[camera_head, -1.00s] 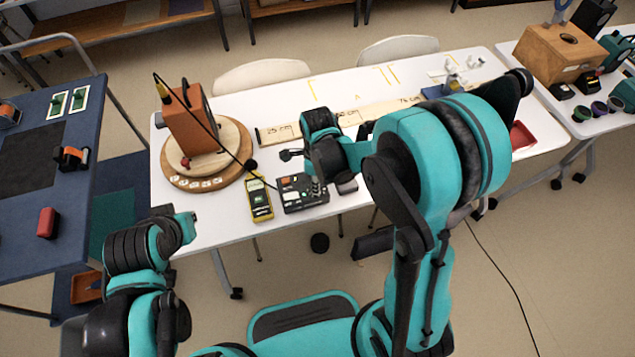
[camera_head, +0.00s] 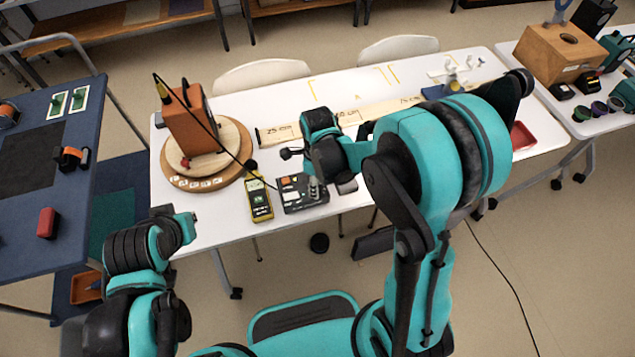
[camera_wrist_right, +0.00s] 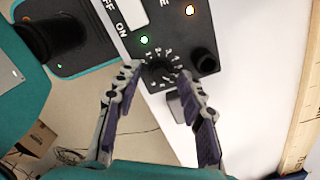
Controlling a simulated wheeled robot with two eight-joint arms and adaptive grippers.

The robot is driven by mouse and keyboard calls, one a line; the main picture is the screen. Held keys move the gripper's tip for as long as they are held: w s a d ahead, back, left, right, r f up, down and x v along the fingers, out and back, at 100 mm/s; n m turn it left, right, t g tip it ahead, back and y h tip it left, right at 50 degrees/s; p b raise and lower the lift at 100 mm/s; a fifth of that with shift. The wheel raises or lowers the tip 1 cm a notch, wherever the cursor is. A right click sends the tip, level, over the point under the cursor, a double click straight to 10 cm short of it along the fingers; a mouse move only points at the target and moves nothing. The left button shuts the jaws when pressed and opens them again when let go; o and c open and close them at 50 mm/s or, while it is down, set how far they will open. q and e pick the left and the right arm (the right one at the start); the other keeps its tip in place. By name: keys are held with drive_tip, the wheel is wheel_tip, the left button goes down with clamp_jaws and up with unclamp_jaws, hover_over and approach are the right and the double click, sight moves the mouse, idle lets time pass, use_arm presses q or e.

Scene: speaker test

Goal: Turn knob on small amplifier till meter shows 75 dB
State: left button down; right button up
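The small amplifier (camera_head: 292,194) is a black box with a light panel, at the table's front edge in the head view. In the right wrist view, its face (camera_wrist_right: 150,18) has a green light, an orange light and a numbered dial with a dark knob (camera_wrist_right: 160,70). My right gripper (camera_wrist_right: 160,80) is open, with one finger on each side of this dial; contact cannot be judged. The yellow meter (camera_head: 259,203) lies left of the amplifier; its reading is too small to make out. My left arm is at lower left, its gripper (camera_head: 186,226) small and unclear.
An orange speaker (camera_head: 188,128) stands on a round wooden base (camera_head: 240,150), with a dark cable crossing toward the meter. A second black knob (camera_wrist_right: 204,60) is right of the dial. A wooden distance strip (camera_head: 275,134) lies behind.

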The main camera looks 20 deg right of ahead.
wheel_tip(320, 180, up, 12)
idle(0.6)
idle(0.4)
drive_tip(key=s+d+r+n+t, duration=0.1)
drive_tip(key=s+n, duration=0.4)
drive_tip(key=n, duration=0.7)
drive_tip(key=s+d+r+n+t, duration=0.2)
drive_tip(key=s+n+t, duration=0.3)
drive_tip(key=n, duration=0.7)
drive_tip(key=shift+d+r+t, duration=0.25)
drive_tip(key=shift+d+t, duration=0.35)
drive_tip(key=shift+d, duration=0.15)
